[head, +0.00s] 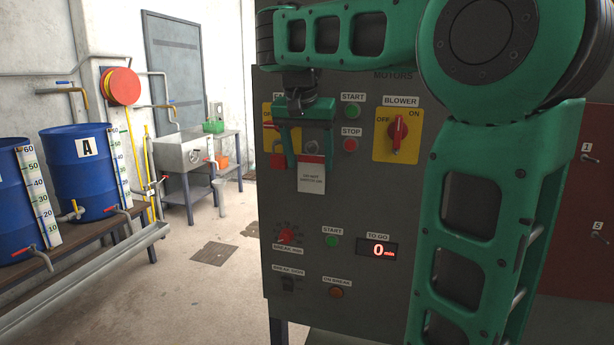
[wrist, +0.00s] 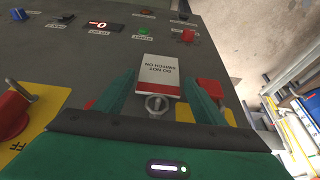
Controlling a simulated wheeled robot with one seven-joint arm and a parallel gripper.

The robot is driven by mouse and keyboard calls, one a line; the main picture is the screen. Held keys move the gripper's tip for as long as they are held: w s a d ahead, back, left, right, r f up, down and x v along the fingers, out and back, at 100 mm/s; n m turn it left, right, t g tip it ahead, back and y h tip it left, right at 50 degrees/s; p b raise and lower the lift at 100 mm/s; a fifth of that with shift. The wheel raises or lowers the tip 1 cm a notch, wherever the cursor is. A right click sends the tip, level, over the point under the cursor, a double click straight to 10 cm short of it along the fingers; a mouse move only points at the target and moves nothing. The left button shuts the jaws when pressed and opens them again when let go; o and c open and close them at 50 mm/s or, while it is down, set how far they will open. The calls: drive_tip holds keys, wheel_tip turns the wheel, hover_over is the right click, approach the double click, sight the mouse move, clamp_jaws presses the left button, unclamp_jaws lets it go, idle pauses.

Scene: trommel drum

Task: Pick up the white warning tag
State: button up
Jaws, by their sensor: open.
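The white warning tag (head: 311,181) hangs flat against the grey control panel (head: 350,205). It has a red band at its top and reads "DO NOT SWITCH ON". In the wrist view the tag (wrist: 158,74) lies between the two green fingers, with a round metal piece (wrist: 157,103) at its red end. My gripper (head: 309,164) is open in front of the panel, with one finger on each side of the tag's upper part. The wrist view shows gaps between my gripper (wrist: 160,88) and both tag edges. Whether the fingertips touch the panel I cannot tell.
The red blower switch (head: 397,131) on its yellow plate is right of the gripper. A yellow-plated switch (head: 274,152) is left, partly hidden by the gripper. Below are a start button (head: 332,241) and a display (head: 377,249) reading 0 min. Blue drums (head: 90,170) stand far left.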

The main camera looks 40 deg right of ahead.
sight(311, 172)
drive_tip(key=shift+x, duration=2.6)
drive_tip(key=shift+s+a+f, duration=0.1)
drive_tip(key=shift+c, duration=0.6)
drive_tip(key=c, duration=0.7)
